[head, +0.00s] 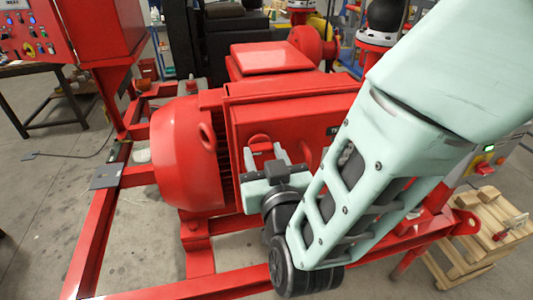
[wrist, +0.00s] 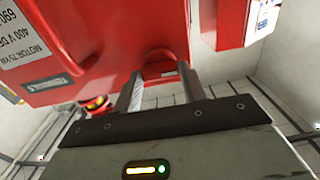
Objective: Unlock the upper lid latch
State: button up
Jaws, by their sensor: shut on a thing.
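The red motor's terminal box (head: 295,112) is in the middle of the head view, and its red face fills the upper part of the wrist view (wrist: 110,45). A small red lid latch (head: 260,141) sits on the box's left front side; it also shows between the fingers in the wrist view (wrist: 159,68). My gripper (head: 264,160) is at this latch with its fingers on either side of it, shut on it. In the wrist view my gripper (wrist: 161,80) has both fingertips at the box face. The fingers partly hide the latch, and I cannot tell its exact angle.
The finned red motor body (head: 183,155) lies left of my gripper, on a red skid frame (head: 92,235). A red control panel (head: 35,35) stands at the back left. A wooden pallet (head: 480,240) is at the right. Open floor lies in front left.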

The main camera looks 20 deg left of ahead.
jog(key=n+b, duration=0.2)
jog(key=n, duration=0.1)
jog(key=shift+f+n, duration=0.1)
jog(key=shift+n, duration=0.2)
jog(key=n+b, duration=0.1)
jog(key=n, duration=0.4)
jog(key=shift+a, duration=0.1)
jog(key=n, duration=0.5)
jog(key=shift+s+p, duration=0.1)
jog(key=shift+p, duration=0.3)
jog(key=shift+n+p, duration=0.65)
jog(key=shift+n, duration=1.45)
jog(key=o, duration=1)
